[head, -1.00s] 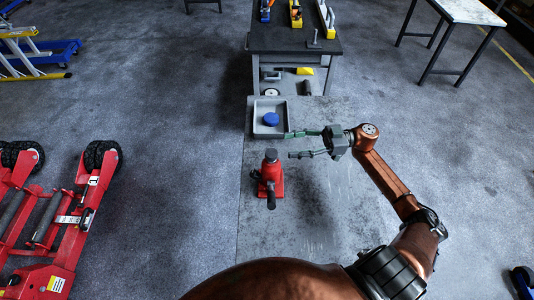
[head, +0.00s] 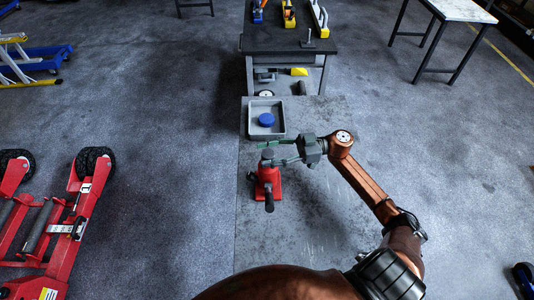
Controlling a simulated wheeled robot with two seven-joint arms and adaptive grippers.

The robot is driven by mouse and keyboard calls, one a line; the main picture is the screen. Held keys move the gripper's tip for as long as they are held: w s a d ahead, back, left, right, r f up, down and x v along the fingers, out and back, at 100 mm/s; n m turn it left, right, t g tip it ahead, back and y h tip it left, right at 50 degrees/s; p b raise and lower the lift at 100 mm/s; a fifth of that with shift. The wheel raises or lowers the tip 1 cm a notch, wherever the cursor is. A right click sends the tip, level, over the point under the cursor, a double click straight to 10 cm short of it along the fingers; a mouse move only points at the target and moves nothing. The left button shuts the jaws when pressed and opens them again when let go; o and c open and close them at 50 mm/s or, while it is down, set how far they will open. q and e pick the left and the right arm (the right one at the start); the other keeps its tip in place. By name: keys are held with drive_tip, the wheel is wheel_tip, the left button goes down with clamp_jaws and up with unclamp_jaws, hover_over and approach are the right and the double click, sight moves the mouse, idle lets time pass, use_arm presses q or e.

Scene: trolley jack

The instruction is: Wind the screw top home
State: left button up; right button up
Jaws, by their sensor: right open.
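A red bottle jack (head: 268,186) stands upright on a grey worktop (head: 300,230), with its dark round screw top (head: 267,154) uppermost. My right gripper (head: 261,153) reaches in from the right, its two green fingers spread apart. In the picture one finger lies on the far side of the screw top and the other on the near side. I cannot tell whether either finger touches it. The fingers partly hide the jack's upper end. My left gripper is not in view.
A grey tray (head: 281,106) holding a blue round object (head: 266,120) sits just behind the jack. A dark workbench (head: 285,38) with tools stands beyond. A red trolley jack (head: 62,245) lies on the floor at left. The worktop right of the jack is clear.

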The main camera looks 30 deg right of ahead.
drive_tip(key=shift+c, duration=0.5)
